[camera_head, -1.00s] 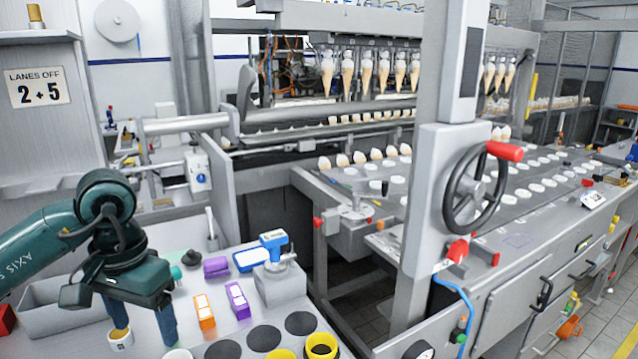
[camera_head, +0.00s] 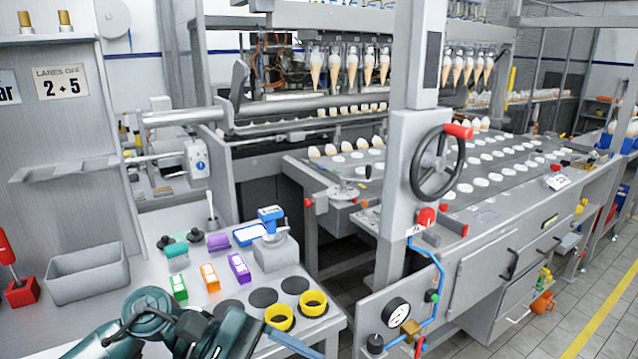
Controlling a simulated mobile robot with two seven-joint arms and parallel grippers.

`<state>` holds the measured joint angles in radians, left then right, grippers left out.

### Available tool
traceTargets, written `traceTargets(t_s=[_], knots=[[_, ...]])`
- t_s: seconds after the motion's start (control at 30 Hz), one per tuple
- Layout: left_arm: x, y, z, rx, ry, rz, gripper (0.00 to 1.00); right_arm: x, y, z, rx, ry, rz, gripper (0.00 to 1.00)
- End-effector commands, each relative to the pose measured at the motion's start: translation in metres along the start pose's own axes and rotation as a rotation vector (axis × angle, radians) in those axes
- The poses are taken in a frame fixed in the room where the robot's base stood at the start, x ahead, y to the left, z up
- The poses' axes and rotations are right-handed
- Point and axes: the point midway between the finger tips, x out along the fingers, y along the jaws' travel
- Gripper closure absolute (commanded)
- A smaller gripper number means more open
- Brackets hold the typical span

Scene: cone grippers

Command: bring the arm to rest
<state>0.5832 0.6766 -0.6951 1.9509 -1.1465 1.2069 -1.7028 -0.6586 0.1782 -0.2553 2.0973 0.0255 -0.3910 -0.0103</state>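My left arm is dark teal and comes in low at the bottom left of the head view. My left gripper (camera_head: 262,343) is at the bottom edge, in front of the worktable (camera_head: 220,218). Its two blue-teal fingers stand apart with nothing seen between them; part of the gripper is cut off by the frame. It is just in front of two yellow rings (camera_head: 279,317) on the table's front corner, and I cannot tell its height above the table. My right gripper is not in view.
Green, orange and purple blocks (camera_head: 239,267) lie behind the gripper. A grey bin (camera_head: 88,275) and a red-handled tool (camera_head: 20,290) stand left.

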Motion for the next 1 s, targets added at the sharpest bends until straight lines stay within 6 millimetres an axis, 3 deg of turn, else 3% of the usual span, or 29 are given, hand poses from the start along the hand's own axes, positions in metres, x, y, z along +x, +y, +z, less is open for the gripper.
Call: traceTargets(t_s=[0.07,0.17,0.3,0.37,0.47,0.5,0.53,0.6,0.7,0.8,0.9,1.0], knots=[[0.016,0.017,0.018,-0.320,-0.207,0.212,0.27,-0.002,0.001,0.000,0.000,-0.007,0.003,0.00],[0.011,0.039,0.023,-0.753,-0.477,0.445,0.27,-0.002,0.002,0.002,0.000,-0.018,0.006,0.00],[-0.015,0.048,-0.011,-1.396,-0.904,0.722,0.27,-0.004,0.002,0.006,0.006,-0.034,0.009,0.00],[-0.028,0.037,-0.037,-1.672,-1.110,0.826,0.27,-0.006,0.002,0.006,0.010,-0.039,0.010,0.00],[-0.041,-0.005,-0.087,-2.111,-1.492,0.990,0.27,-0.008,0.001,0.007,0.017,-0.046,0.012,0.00],[-0.043,-0.030,-0.106,-2.270,-1.659,1.053,0.27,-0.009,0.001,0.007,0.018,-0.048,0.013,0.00],[-0.042,-0.049,-0.119,2.341,1.758,-1.081,0.27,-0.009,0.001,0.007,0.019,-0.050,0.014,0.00],[-0.038,-0.093,-0.140,2.052,1.645,-0.948,0.27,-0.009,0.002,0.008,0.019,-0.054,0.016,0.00],[-0.026,-0.149,-0.156,1.723,1.521,-0.814,0.27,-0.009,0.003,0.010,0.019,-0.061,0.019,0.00],[-0.015,-0.189,-0.160,1.499,1.435,-0.731,0.27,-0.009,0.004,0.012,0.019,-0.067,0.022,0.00],[-0.008,-0.211,-0.161,1.376,1.388,-0.688,0.27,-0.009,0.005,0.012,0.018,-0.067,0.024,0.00],[-0.005,-0.220,-0.161,1.330,1.371,-0.672,0.27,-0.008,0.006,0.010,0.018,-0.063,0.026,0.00]])
